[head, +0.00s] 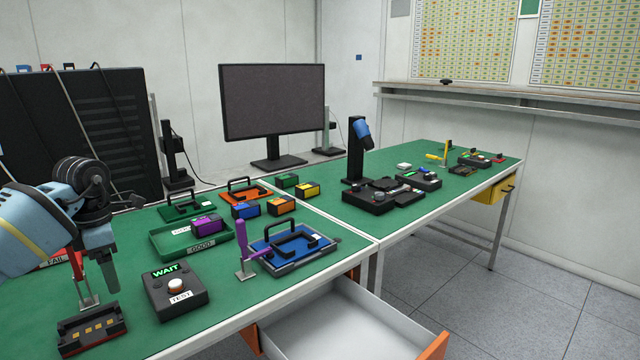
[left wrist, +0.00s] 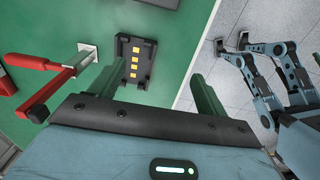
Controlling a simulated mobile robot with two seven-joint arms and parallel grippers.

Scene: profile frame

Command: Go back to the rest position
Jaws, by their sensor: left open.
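My left gripper (head: 106,284) hangs over the near left corner of the green table, pointing down. In the left wrist view its two fingers (left wrist: 157,85) stand wide apart with nothing between them. Below it lies a black fixture with yellow pads (head: 92,332), which also shows ahead of the fingers in the wrist view (left wrist: 124,66). A red-handled clamp (head: 77,262) stands beside the fixture, close to the gripper; it is at the left in the wrist view (left wrist: 62,88). I cannot make out my right gripper.
A black WAIT/TEST box (head: 178,291) stands right of the gripper. A green GOOD tray (head: 163,244), a blue tray (head: 318,252) and a purple-handled clamp (head: 240,245) are further right. A monitor (head: 272,103) stands behind. An open white drawer (head: 345,325) juts out in front.

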